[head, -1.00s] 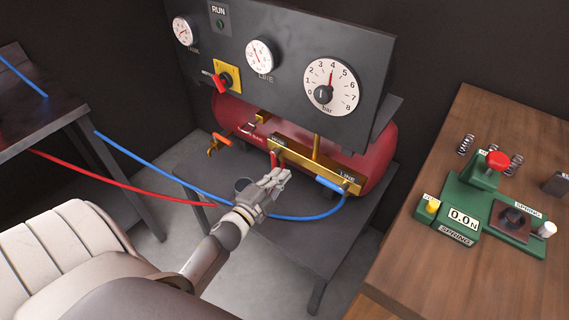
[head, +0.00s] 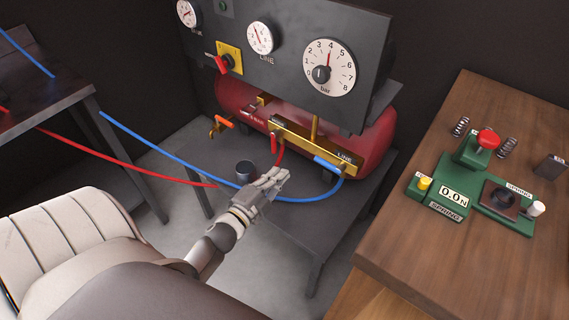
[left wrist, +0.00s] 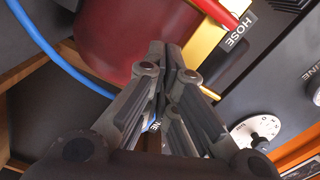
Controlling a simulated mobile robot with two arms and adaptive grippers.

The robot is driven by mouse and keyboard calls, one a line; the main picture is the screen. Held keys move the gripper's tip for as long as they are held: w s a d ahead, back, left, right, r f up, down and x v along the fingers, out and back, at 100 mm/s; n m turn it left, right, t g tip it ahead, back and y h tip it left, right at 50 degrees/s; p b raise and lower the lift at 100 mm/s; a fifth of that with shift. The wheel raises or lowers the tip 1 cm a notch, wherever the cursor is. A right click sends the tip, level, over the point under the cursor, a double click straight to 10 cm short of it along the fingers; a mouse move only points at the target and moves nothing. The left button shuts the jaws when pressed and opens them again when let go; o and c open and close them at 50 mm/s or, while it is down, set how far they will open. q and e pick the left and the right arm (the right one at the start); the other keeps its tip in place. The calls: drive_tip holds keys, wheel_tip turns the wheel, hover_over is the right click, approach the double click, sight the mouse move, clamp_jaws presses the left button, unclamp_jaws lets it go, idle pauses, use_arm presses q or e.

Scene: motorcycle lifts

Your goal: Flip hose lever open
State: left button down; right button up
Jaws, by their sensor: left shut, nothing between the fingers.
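The brass manifold (head: 300,148) runs along the front of the red tank, with a HOSE label (left wrist: 236,34) readable in the left wrist view. A red piece (head: 281,155) hangs below the manifold's left part; it also shows beside the HOSE label (left wrist: 222,12). I cannot tell whether it is the lever or the red hose's end. A blue lever (head: 328,165) lies near the LINE label. My left gripper (head: 282,175) is shut and empty just below and in front of the red piece; its closed fingers (left wrist: 167,55) point toward the tank. My right gripper is not in view.
A red hose (head: 125,171) and a blue hose (head: 170,160) cross the gap from the left table. The gauge panel (head: 290,50) overhangs the tank (head: 375,140). A wooden bench (head: 420,240) stands at right.

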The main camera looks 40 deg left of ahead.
use_arm(q)
drive_tip(key=s, duration=0.5)
drive_tip(key=shift+s+d+r, duration=0.15)
drive_tip(key=shift+s+d, duration=0.05)
drive_tip(key=shift+s, duration=0.05)
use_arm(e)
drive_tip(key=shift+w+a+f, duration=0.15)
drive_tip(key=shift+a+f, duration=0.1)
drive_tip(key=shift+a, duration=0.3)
